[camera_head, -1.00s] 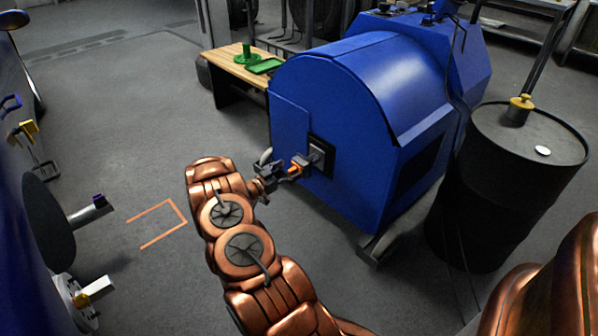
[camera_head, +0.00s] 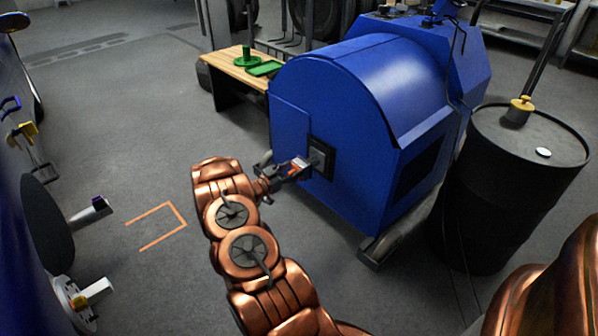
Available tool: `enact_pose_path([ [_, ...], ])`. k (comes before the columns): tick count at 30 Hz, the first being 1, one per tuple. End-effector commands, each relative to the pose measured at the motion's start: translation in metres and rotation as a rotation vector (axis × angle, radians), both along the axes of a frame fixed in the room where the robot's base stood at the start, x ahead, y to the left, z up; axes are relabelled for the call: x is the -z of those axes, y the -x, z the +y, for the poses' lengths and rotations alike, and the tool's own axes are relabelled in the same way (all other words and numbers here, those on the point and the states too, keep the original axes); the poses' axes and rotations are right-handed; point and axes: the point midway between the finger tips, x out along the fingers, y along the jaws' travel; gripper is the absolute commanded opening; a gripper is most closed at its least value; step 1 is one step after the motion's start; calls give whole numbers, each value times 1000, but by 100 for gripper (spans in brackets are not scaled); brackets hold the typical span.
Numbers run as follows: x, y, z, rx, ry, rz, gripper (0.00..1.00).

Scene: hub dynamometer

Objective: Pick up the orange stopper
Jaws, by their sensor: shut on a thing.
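The orange stopper (camera_head: 294,171) shows as a small orange patch at the side of the blue machine, by its dark square plate (camera_head: 321,157). My gripper (camera_head: 297,168) reaches it from the left and is shut on it. The fingers hide much of the stopper. I cannot tell whether the stopper still touches the plate.
The blue machine (camera_head: 340,80) stands right behind my gripper. A black drum (camera_head: 490,200) with a yellow-topped piece (camera_head: 519,108) stands at the right. A wooden bench (camera_head: 228,66) with green items is at the back.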

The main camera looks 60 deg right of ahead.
Motion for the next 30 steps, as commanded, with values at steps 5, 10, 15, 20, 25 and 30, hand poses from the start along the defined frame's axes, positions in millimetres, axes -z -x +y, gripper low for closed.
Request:
enact_pose_path([
  [5,0,0,0,0,0,0,20],
  [10,0,0,0,0,0,0,20],
  [15,-4,-1,0,-1,1,-1,20],
  [20,-4,-7,17,-4,0,0,20],
  [25,-5,-17,53,-5,0,2,20],
  [30,-5,-26,91,-4,2,1,20],
])
